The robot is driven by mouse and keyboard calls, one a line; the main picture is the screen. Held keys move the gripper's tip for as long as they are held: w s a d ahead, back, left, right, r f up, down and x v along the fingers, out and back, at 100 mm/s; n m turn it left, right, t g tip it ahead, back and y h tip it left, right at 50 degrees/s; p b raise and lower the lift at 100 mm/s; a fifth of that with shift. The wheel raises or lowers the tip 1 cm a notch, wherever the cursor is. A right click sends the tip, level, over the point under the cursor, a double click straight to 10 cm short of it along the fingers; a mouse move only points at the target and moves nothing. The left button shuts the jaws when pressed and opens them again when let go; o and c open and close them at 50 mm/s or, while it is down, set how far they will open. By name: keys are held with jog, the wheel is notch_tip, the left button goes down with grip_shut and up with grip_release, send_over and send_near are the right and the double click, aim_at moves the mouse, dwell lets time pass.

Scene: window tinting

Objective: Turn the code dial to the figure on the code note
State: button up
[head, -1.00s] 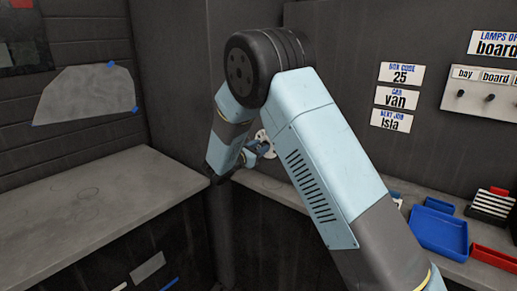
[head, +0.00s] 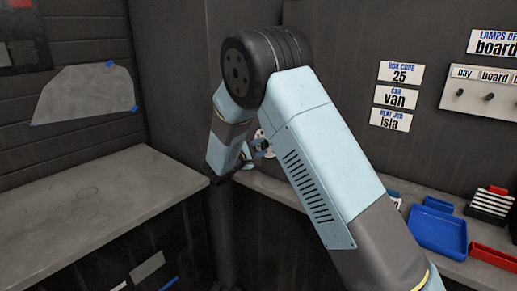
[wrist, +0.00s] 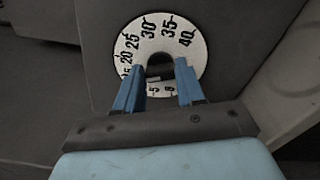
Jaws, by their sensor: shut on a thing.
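The code note (head: 400,73) on the back wall reads "BOX CODE 25". The code dial (wrist: 190,58) is a white ring with black figures in the wrist view, with 20, 25, 30, 35 and 40 readable around its upper part. Lower figures are partly covered by my fingers. My gripper (wrist: 160,85) is shut on the dark knob (wrist: 158,66) at the dial's middle, one blue finger on each side. I cannot tell which figure the knob points at. In the head view, my arm hides most of the dial (head: 268,136).
Notes reading "van" (head: 396,97) and "Isla" (head: 391,120) hang under the code note. A switch board (head: 484,90) is at the right. A blue tray (head: 438,233) and a red tray (head: 495,257) lie on the right bench. The left bench top (head: 90,205) is clear.

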jog(key=m, duration=0.5)
jog(key=shift+f+m, duration=0.45)
jog(key=shift+m, duration=2.15)
jog(key=shift+s, duration=0.1)
jog(key=o, duration=0.7)
jog(key=shift+f, duration=0.1)
jog(key=o, duration=0.3)
jog(key=shift+o, duration=0.2)
jog(key=shift+r, duration=0.2)
jog(key=v, duration=1.3)
jog(key=shift+s+a, duration=0.15)
jog(key=shift+a, duration=0.1)
jog(key=shift+f, duration=0.1)
jog(key=shift+c, duration=0.3)
